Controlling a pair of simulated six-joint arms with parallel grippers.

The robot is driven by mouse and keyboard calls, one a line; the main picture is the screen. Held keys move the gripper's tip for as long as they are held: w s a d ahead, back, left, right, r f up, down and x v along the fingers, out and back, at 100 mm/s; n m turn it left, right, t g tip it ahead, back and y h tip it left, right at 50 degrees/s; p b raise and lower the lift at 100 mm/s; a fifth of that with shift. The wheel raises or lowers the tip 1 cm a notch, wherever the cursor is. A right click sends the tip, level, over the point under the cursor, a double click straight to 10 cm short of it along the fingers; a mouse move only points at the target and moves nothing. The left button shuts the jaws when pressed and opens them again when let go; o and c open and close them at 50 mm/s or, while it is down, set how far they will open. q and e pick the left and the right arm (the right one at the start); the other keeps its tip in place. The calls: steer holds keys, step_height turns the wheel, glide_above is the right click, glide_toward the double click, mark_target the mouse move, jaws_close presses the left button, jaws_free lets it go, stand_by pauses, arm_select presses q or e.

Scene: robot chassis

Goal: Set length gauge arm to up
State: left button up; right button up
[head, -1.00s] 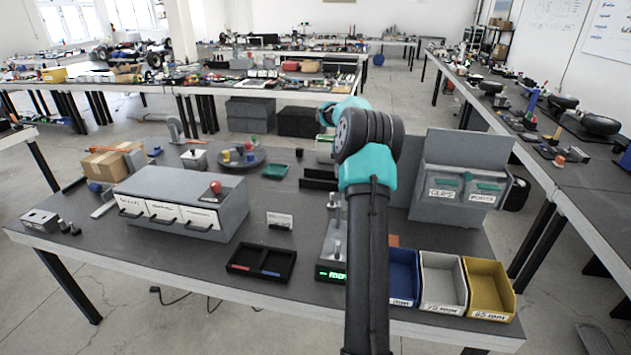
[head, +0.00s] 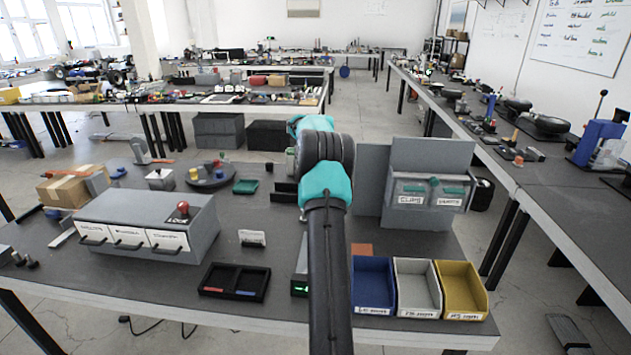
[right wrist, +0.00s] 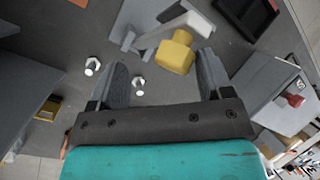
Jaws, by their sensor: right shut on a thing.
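The length gauge (head: 300,270), a grey device with a green-lit display at its front, stands near the middle front of the bench in the head view. My right arm hides most of it. In the right wrist view a pale grey gauge arm (right wrist: 168,22) ends in a yellow block (right wrist: 176,52). My right gripper (right wrist: 163,62) has its fingers on either side of the yellow block and is shut on it, though finger contact is hard to see. The arm's exact angle cannot be told. My left gripper is not in view.
Blue (head: 373,285), grey (head: 417,288) and yellow (head: 461,290) bins stand right of the gauge. A black two-part tray (head: 234,282) and a grey drawer unit (head: 150,222) are left. Two pale hex-headed pieces (right wrist: 92,66) (right wrist: 139,85) lie near the left finger.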

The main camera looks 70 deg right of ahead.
steer(key=shift+o, duration=0.4)
steer(key=shift+f, duration=0.25)
steer(key=v, duration=0.8)
steer(key=shift+a, duration=0.1)
stand_by(0.4)
